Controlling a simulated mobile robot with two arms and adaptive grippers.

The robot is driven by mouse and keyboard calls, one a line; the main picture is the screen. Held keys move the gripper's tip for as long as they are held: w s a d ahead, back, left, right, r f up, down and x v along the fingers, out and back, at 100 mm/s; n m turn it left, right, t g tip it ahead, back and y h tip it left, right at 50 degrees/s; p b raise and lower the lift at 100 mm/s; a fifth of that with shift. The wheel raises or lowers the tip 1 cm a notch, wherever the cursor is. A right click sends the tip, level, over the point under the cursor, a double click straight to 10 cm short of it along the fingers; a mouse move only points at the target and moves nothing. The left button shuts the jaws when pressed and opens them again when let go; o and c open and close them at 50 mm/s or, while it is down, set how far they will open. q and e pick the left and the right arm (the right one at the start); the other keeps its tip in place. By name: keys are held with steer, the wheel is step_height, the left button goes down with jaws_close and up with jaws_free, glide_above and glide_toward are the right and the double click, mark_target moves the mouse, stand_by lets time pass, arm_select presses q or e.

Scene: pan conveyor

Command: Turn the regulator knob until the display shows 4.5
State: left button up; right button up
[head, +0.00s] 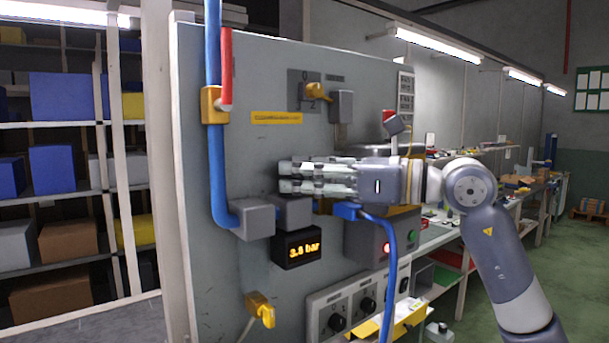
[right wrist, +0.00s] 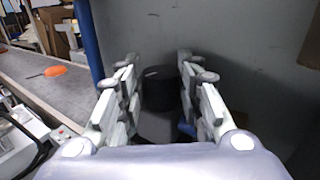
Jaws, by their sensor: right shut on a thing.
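The regulator knob (right wrist: 160,88) is a dark round cylinder between the fingers in the right wrist view. My right gripper (head: 284,177) comes in from the right and is shut on the knob; it also shows in the right wrist view (right wrist: 158,84). In the head view the fingers hide the knob. The regulator body (head: 291,211) is a grey block just below the fingers. The display (head: 299,250) hangs under it, and its orange digits seem to read 3.8 bar. My left gripper is not in view.
A blue pipe (head: 217,165) runs down the grey panel (head: 245,75) at the left of the regulator. A blue hose (head: 391,275) hangs below my right gripper. A yellow-handled valve (head: 262,311) and a box with red and green buttons (head: 370,243) are close by.

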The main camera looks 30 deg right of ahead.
steer(key=m+t+h, duration=0.1)
steer(key=m+h, duration=0.1)
steer(key=h, duration=0.1)
steer(key=shift+s+a+r+t, duration=0.1)
steer(key=shift+s+a+t, duration=0.15)
steer(key=shift+t, duration=0.15)
steer(key=m+h, duration=0.1)
steer(key=m+t+h+p, duration=0.1)
steer(key=h, duration=0.1)
steer(key=shift+a, duration=0.25)
steer(key=shift+a+m+t+h, duration=0.15)
steer(key=shift+m+t+h, duration=0.45)
steer(key=shift+m+h, duration=0.95)
steer(key=shift+h, duration=0.55)
steer(key=o, duration=1.1)
steer(key=shift+c, duration=0.2)
steer(key=shift+s, duration=0.1)
